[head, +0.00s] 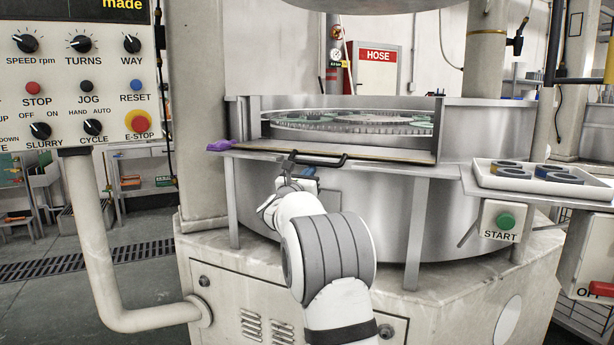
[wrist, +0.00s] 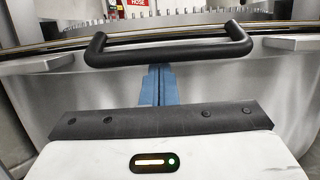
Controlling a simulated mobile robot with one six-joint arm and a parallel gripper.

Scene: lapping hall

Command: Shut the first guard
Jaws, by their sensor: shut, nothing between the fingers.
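The guard (head: 375,157) of the round steel machine appears folded down flat below the opening, which leaves the toothed ring (head: 350,121) inside exposed. Its black bar handle (head: 318,160) is on the front edge. The handle also crosses the upper wrist view (wrist: 170,48). My gripper (head: 292,172) is in front of the machine, near the left end of the handle in the head view. In the wrist view its blue fingers (wrist: 156,82) are shut and empty, just below the handle's middle in the picture. I cannot tell whether they touch it.
A purple object (head: 221,145) lies at the left end of the ledge. A control panel (head: 75,70) on a bent pipe stands at left. At right are a white tray (head: 540,180) with dark rings and a green START button (head: 505,220). Floor is open at far left.

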